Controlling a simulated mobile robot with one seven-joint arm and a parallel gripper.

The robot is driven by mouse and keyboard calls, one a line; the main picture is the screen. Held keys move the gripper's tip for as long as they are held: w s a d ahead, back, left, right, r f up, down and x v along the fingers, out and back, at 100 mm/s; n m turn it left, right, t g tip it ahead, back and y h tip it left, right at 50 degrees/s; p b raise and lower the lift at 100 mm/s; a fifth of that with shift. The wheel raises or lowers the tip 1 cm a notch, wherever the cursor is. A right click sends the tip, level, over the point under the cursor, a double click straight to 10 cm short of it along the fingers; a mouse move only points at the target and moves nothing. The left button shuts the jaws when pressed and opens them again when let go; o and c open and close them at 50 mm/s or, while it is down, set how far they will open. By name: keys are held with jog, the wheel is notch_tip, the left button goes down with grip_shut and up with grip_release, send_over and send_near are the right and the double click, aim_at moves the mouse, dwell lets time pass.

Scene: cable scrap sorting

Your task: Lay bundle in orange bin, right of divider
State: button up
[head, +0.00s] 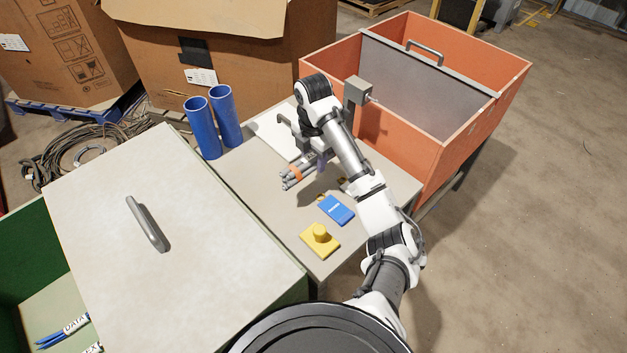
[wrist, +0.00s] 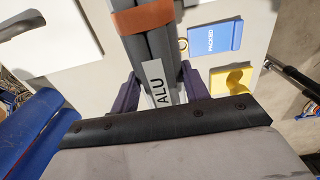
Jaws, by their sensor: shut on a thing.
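My gripper (head: 320,160) is shut on a bundle (head: 293,176) of grey cable pieces with an orange band, over the workbench. In the wrist view the bundle (wrist: 153,48) lies between the dark fingers (wrist: 160,88), with a white ALU label facing the camera. Whether it touches the bench I cannot tell. The orange bin (head: 402,142) stands at the upper right of the head view, beyond the bench. A grey divider panel (head: 420,85) with a handle on top splits it. The bin's floor is mostly hidden.
A grey box (head: 356,91) is fixed at the bin's near wall. Two blue tubes (head: 212,120) stand at the bench's back left. A blue PACKED card (head: 337,210) and a yellow block with a knob (head: 320,239) lie on the bench. A lidded green container (head: 90,200) stands left.

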send_over(313, 187)
notch_tip(313, 187, down, 5)
jog(key=shift+d+r, duration=0.1)
jog(key=shift+r, duration=0.05)
jog(key=shift+f+p, duration=0.35)
jog(key=shift+f, duration=1.8)
jog(key=shift+f, duration=0.1)
jog(key=shift+f, duration=0.1)
jog(key=o, duration=1.4)
jog(key=shift+s, duration=0.1)
